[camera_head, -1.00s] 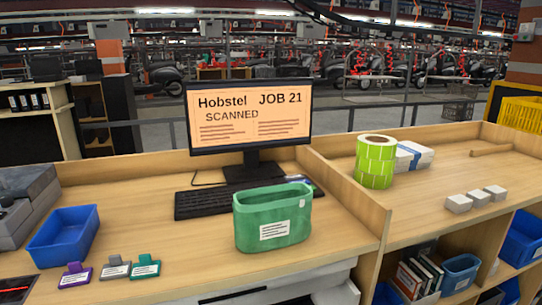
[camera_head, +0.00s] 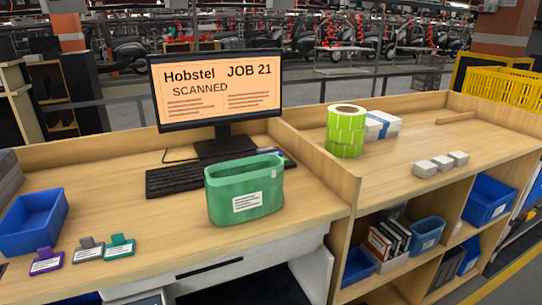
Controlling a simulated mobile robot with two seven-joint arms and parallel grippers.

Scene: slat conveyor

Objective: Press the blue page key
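No blue page key can be clearly made out. A black keyboard (camera_head: 175,179) lies on the wooden desk in front of the monitor, its right part hidden behind a green bin (camera_head: 243,202). A small bluish item (camera_head: 287,161) shows just behind the bin's right rim, too small to identify. The monitor (camera_head: 217,92) has an orange screen reading "Hobstel JOB 21 SCANNED". Neither of my grippers is in view.
A blue tray (camera_head: 35,222) stands at the desk's left, with purple (camera_head: 46,261), grey (camera_head: 88,249) and teal (camera_head: 119,246) clips beside it. A wooden divider separates the right desk, which holds green label rolls (camera_head: 346,130) and small grey blocks (camera_head: 441,163).

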